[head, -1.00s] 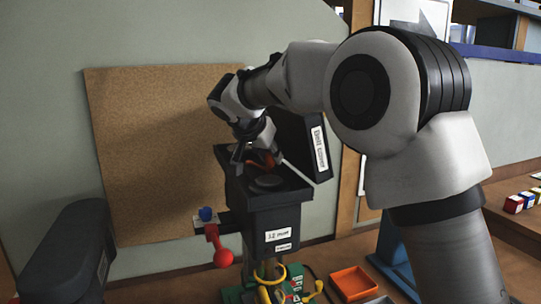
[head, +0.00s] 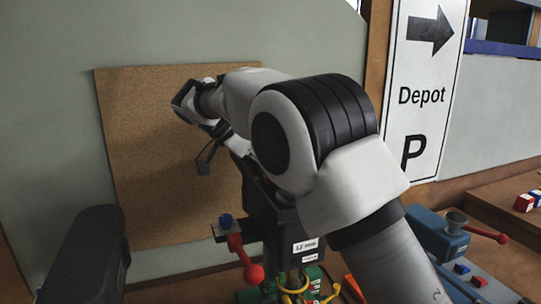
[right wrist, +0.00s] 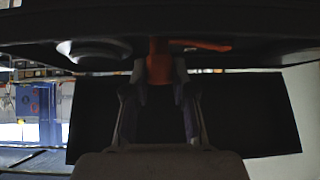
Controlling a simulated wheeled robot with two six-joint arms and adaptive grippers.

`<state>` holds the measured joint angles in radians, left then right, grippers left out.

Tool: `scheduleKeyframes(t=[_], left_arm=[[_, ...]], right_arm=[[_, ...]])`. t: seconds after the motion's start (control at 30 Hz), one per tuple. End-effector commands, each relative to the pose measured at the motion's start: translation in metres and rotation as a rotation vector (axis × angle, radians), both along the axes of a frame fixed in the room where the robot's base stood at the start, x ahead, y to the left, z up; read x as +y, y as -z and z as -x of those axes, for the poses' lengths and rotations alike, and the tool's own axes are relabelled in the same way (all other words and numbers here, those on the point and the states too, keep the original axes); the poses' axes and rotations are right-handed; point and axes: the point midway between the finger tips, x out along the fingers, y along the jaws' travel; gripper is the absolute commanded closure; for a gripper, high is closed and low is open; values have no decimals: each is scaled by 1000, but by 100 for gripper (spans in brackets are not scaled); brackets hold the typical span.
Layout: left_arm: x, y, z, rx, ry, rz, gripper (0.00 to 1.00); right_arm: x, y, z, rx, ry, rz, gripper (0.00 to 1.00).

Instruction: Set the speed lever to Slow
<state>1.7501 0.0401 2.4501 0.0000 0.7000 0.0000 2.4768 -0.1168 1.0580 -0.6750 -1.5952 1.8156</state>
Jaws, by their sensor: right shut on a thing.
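In the right wrist view the fingers of my right gripper (right wrist: 158,90) are closed on an orange lever (right wrist: 157,66) below a dark housing. A thin orange arm runs to the right from its upper end. In the head view my right arm hides the lever and most of the top of the dark machine (head: 262,205). Part of the right gripper (head: 204,162) shows left of the machine top. No Slow mark can be read in these frames. My left gripper is not in view.
A grey disc (right wrist: 93,50) is beside the lever. A cork board (head: 150,150) hangs behind. A blue machine (head: 440,235) stands at right, below the Depot sign (head: 424,90).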

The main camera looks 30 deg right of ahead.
Motion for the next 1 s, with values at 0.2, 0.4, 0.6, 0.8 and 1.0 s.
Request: scheduleKeyframes(t=[0.2, 0.4, 0.6, 0.8, 1.0], left_arm=[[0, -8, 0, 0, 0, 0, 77], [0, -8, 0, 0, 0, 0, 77], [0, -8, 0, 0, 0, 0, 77], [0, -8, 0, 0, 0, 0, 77], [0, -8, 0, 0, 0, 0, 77]], right_arm=[[0, 1, -1, 2, 49, -2, 100], [0, 2, 0, 2, 58, -2, 100], [0, 2, 0, 2, 57, -2, 100], [0, 2, 0, 1, 57, -1, 63], [2, -1, -1, 1, 56, 0, 63]])
